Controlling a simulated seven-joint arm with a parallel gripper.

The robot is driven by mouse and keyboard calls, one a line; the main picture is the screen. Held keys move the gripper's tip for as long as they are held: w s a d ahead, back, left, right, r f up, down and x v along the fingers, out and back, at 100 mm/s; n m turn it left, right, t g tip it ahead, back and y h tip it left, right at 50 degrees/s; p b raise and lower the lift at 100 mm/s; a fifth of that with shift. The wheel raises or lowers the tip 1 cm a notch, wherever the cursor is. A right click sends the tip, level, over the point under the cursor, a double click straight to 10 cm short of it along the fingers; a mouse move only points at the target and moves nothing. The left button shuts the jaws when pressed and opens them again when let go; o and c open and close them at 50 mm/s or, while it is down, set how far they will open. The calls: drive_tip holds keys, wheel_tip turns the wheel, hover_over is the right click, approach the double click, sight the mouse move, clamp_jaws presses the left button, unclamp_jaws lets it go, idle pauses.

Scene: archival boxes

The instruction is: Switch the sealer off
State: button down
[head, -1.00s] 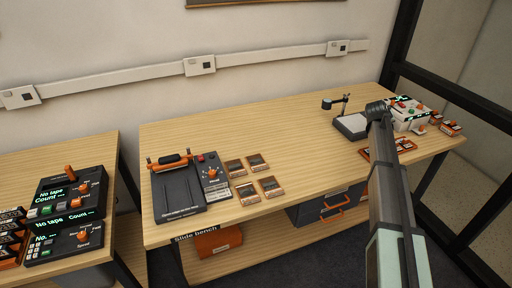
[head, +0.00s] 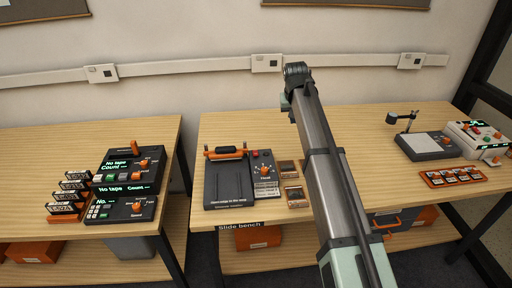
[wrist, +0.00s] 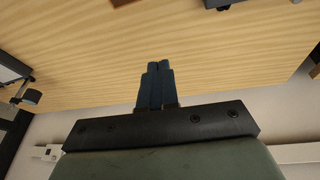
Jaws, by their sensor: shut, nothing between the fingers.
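The sealer (head: 226,182) appears to be the dark flat machine with an orange-handled bar at the left of the slide bench. I cannot read the switch's position. My gripper (wrist: 155,66) is shut and empty in the wrist view, its dark blue fingers together above bare wood, touching nothing. In the head view my arm rises right of the sealer, and the fingers cannot be made out.
Slide mounts (head: 291,196) lie right of the sealer, partly behind my arm. A grey pad with a lamp (head: 428,146), an orange slide tray (head: 452,177) and a white box with buttons (head: 476,140) stand at right. A left table (head: 60,147) holds counters. Bare wood (head: 365,125) lies between.

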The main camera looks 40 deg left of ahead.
wheel_tip(320, 180, up, 2)
drive_tip(key=n+g, duration=0.1)
drive_tip(key=g, duration=0.1)
hover_over(256, 156)
drive_tip(key=f, duration=1.1)
drive_tip(key=shift+w+a+f, duration=0.15)
drive_tip(key=shift+w+a, duration=0.2)
drive_tip(key=shift+a, duration=0.05)
drive_tip(key=shift+s+d+f, duration=0.1)
drive_tip(key=shift+f, duration=0.85)
drive_tip(key=shift+s+d+f+t+y, duration=0.35)
drive_tip(key=shift+d+f+t+y, duration=0.05)
drive_tip(key=shift+f+t+y, duration=0.1)
drive_tip(key=shift+s+d+f+t+y, duration=0.15)
drive_tip(key=shift+f+t+y, duration=0.05)
drive_tip(key=shift+t+y, duration=0.3)
drive_tip(key=shift+s+d+f, duration=0.1)
drive_tip(key=shift+s+f, duration=0.05)
drive_tip(key=shift+f, duration=0.1)
